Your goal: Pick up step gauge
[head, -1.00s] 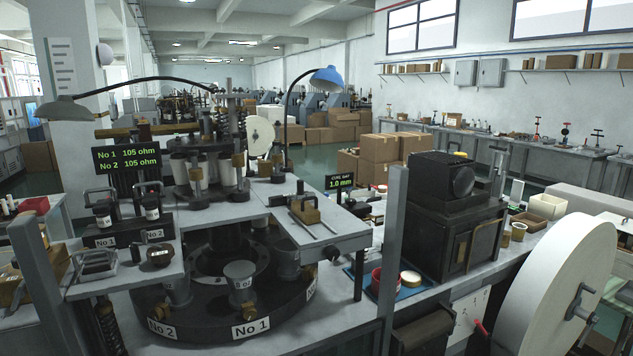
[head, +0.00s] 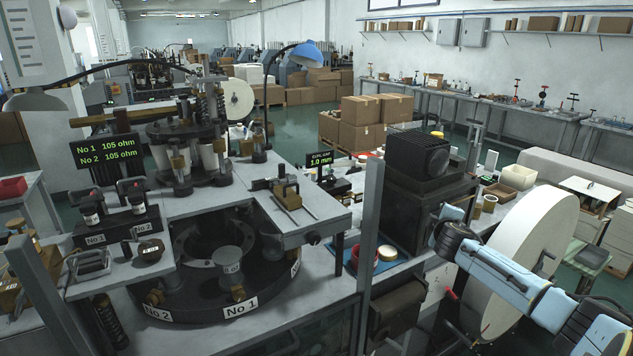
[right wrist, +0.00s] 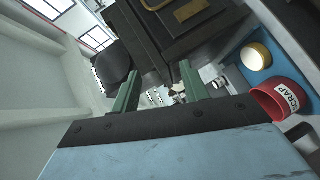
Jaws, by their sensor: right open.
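I cannot make out a step gauge for certain in either view. My right gripper (right wrist: 160,84) has two green fingers spread apart with nothing held between them. In the head view my right arm reaches in from the right, in front of the large white wheel, and its gripper end (head: 440,222) is beside the black machine. Small, unclear items (right wrist: 178,91) show beyond the fingers in the right wrist view. My left gripper is in neither view.
A black boxy machine (head: 425,195) stands left of my right gripper. A blue tray (head: 398,262) holds a red scrap tub (right wrist: 277,102) and a yellow round piece (right wrist: 257,55). A grey post (head: 370,235) rises in front. The large white wheel (head: 530,235) stands at right.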

